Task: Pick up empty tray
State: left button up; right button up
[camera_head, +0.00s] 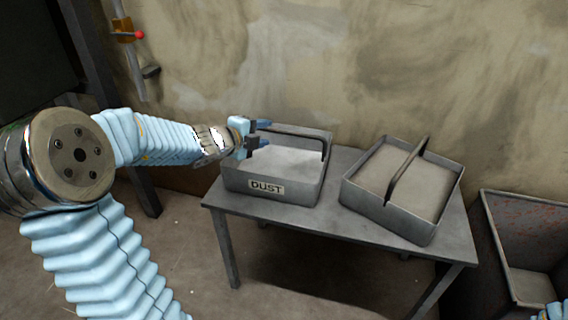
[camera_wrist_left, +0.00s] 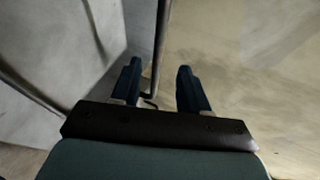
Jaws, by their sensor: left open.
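A grey metal tray (camera_head: 309,187) with a "DUST" label and an arched dark handle stands on the left of the table; its inside looks pale and bare. A second grey tray (camera_head: 392,221) with a handle stands at an angle to its right, with a flat beige surface inside close to the rim. My left gripper (camera_head: 258,138) is open at the left end of the labelled tray's handle. In the left wrist view, the dark handle bar (camera_wrist_left: 160,55) runs between the open fingers (camera_wrist_left: 159,88), with no clear contact. My right gripper's fingers are not visible.
The grey metal table (camera_head: 335,215) stands close to a stained wall (camera_head: 350,60). A deep grey bin (camera_head: 500,235) with reddish stains stands right of the table. A small part of my right arm (camera_head: 553,312) shows at the bottom right corner. The floor before the table is clear.

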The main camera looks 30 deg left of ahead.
aim_at(278, 131)
pick_arm(q)
jog(key=x, duration=0.3)
jog(key=shift+w+d+f, duration=0.1)
jog(key=shift+w+f, duration=0.05)
jog(key=shift+w, duration=0.15)
jog(key=b+x, duration=0.1)
jog(key=x, duration=0.1)
jog(key=d+b+x, duration=0.1)
jog(key=x, duration=0.1)
jog(key=shift+w+f, duration=0.2)
jog(key=shift+w, duration=0.35)
grip_shut()
dwell(0.6)
